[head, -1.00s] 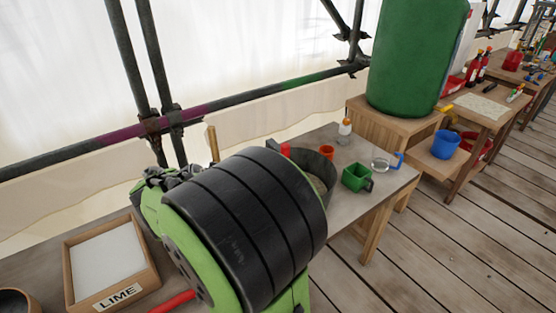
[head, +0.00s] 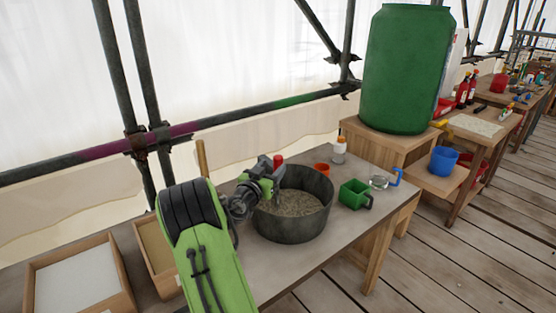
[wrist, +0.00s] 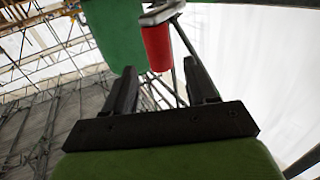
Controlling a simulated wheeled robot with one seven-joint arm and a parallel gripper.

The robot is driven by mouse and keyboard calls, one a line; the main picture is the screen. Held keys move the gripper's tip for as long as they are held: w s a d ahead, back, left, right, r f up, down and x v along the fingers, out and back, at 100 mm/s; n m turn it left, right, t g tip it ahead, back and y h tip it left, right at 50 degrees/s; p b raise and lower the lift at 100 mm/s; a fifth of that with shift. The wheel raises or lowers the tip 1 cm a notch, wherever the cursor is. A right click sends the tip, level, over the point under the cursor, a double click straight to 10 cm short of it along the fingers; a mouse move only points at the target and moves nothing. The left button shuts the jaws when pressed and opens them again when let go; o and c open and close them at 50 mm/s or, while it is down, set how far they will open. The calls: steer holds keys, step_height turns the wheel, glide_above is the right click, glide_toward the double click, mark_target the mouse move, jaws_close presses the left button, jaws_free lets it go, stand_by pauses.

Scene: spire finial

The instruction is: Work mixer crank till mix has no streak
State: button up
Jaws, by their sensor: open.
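The mixer is a dark round tub (head: 318,222) on the table, holding a grainy grey-brown mix (head: 292,204). No clear streak shows at this size, and part of the mix is hidden by my arm. The red crank handle (head: 278,161) stands up at the tub's back left rim. My gripper (head: 270,178) is beside it, at the tub's left rim. In the wrist view, the red handle (wrist: 157,47) hangs from a pale metal arm (wrist: 162,14), just beyond my open, empty fingers (wrist: 159,70). The handle appears apart from both fingers.
Trays (head: 122,268) lie left. A scaffold rail (head: 230,117) runs behind. A green barrel (head: 408,70) stands back right.

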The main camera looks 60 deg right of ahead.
mark_target(276, 163)
steer(key=d, duration=0.5)
steer(key=shift+w+d, duration=0.1)
steer(key=shift+d, duration=0.2)
steer(key=shift+c, duration=0.2)
jaws_close()
